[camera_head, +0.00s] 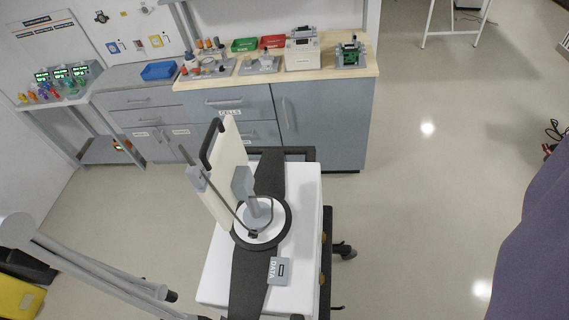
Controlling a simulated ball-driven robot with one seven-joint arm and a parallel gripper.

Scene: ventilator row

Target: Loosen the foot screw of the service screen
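The service screen (232,165) seems to be the thin cream panel with a black handle, seen nearly edge-on. It stands tilted on a white cart (303,215). Its foot is a round white disc with a dark ring (284,228) around it. A grey post (258,211) rises from the disc, and a thin grey rod slants down to it from the upper left. A small dark knob (253,234) sits at the lower end of the rod; I cannot tell if it is the foot screw. My gripper is not visible.
Pale tubes (95,262) cross the lower left. A purple surface (535,250) fills the lower right. The floor (430,190) between is clear.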

